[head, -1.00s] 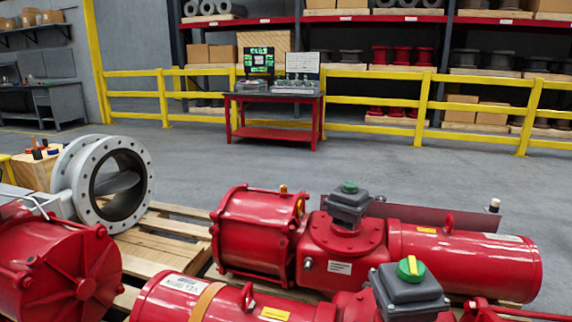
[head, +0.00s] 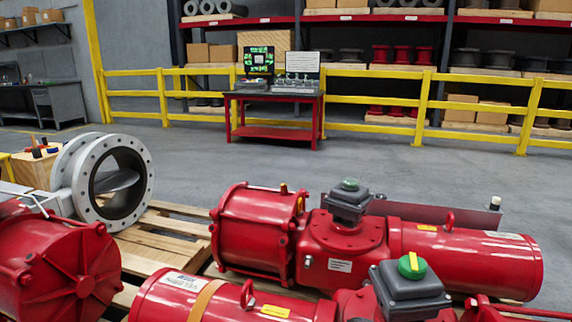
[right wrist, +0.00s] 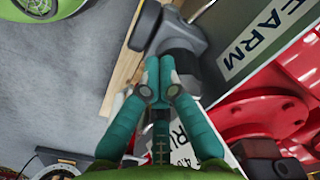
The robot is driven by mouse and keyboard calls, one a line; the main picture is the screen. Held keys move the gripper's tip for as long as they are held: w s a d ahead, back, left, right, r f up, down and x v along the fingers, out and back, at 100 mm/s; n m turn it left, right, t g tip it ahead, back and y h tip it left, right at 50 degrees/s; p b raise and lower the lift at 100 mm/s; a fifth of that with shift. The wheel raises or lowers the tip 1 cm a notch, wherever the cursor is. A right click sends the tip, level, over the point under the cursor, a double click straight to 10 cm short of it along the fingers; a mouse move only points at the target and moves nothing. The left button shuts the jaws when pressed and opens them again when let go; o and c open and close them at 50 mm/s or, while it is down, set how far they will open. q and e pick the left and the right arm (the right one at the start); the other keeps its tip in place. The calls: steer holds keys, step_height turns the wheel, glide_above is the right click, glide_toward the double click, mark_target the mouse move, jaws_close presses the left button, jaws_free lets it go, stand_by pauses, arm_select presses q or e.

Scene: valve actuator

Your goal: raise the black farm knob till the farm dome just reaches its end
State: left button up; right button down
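In the right wrist view my right gripper (right wrist: 159,62) has its two teal fingers together, with no clear gap between the tips. The tips lie in front of a grey rounded body (right wrist: 182,62). I cannot tell whether the tips touch either part. I cannot make out the farm dome for certain. My left gripper is not in view, and the head view shows neither gripper.
Red actuators (head: 345,240) fill the front of the head view on wooden pallets (head: 165,240). A white flanged valve (head: 118,184) stands at the left, near a wooden block with small knobs (head: 38,170). A red table (head: 275,98) and yellow railing (head: 425,100) are behind open floor.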

steer(key=shift+w+d, duration=0.2)
steer(key=shift+d, duration=0.05)
steer(key=shift+s+a, duration=0.25)
steer(key=shift+a, duration=0.05)
arm_select(q)
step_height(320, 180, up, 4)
steer(key=p, duration=0.3)
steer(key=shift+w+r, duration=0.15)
arm_select(e)
step_height(320, 180, up, 6)
steer(key=shift+s+a, duration=0.15)
steer(key=shift+s, duration=0.05)
steer(key=shift+a, duration=0.1)
